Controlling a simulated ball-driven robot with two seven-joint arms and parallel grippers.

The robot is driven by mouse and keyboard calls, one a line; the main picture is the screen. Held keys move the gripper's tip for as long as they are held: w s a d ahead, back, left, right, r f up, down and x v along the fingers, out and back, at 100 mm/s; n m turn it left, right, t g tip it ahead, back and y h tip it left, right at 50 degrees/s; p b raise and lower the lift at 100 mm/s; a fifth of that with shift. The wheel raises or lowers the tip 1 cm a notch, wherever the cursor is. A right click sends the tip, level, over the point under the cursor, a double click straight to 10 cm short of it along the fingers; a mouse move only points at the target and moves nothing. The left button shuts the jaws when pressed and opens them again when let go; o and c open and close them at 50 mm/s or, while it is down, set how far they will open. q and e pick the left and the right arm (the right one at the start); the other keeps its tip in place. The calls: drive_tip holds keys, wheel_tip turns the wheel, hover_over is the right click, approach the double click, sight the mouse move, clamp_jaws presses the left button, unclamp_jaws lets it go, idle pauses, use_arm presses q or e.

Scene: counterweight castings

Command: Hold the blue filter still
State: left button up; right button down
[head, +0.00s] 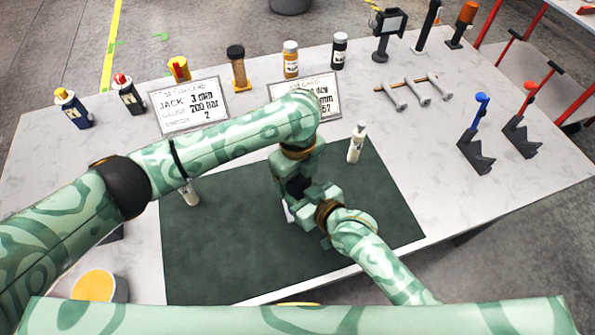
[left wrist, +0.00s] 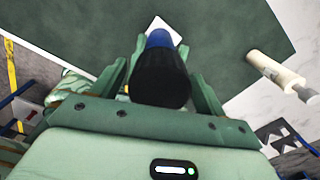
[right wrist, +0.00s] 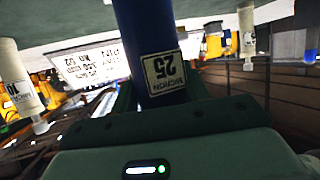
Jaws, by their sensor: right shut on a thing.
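The blue filter (right wrist: 150,40) is a blue cylinder with a white label reading 25 MICRON in the right wrist view. My right gripper (head: 318,208) is shut on it above the dark green mat (head: 215,250). In the left wrist view the filter shows a black cap (left wrist: 160,82) and a little blue (left wrist: 160,38) beyond it. My left gripper (head: 298,188) is open, its fingers on either side of the black cap with a narrow gap. In the head view the grippers hide the filter.
White filters stand near the mat's right (head: 357,143) and left (head: 189,193) edges. A white card (head: 288,212) lies on the mat under the grippers. Two sign cards (head: 188,105) and several bottles line the back.

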use_arm(q)
drive_tip(key=c, duration=0.9)
drive_tip(key=shift+o, duration=0.2)
drive_tip(key=n, duration=0.6)
drive_tip(key=shift+n, duration=0.4)
drive_tip(key=o, duration=1.1)
drive_tip(key=shift+r, duration=2.3)
use_arm(e)
drive_tip(key=c, duration=0.6)
unclamp_jaws()
drive_tip(key=shift+c, duration=0.2)
